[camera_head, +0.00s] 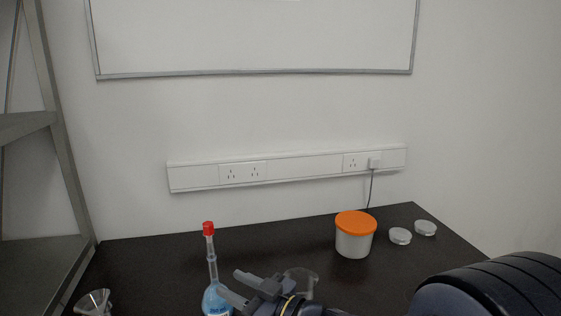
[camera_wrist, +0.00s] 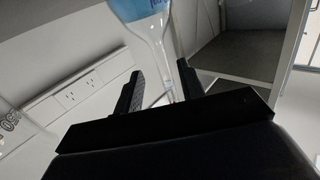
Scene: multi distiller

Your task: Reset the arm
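My gripper (camera_head: 230,282) is low in the head view, with its two fingers apart and nothing clamped between them. A flask (camera_head: 212,272) with blue liquid, a long clear neck and a red cap stands upright just left of the fingertips. The lower finger overlaps the flask's edge in the picture; I cannot tell whether they touch. In the wrist view, my gripper (camera_wrist: 158,72) shows open fingers, and the flask's neck (camera_wrist: 162,45) appears between or just beyond them. Its capped end is hidden there behind the gripper.
A white tub (camera_head: 354,243) with an orange lid and two small clear dishes (camera_head: 400,236) stand on the dark table (camera_head: 150,262). A clear beaker (camera_head: 312,283) is behind my gripper. A glass funnel-like vessel (camera_head: 94,302) is at front left. Metal shelving (camera_head: 62,165) stands left.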

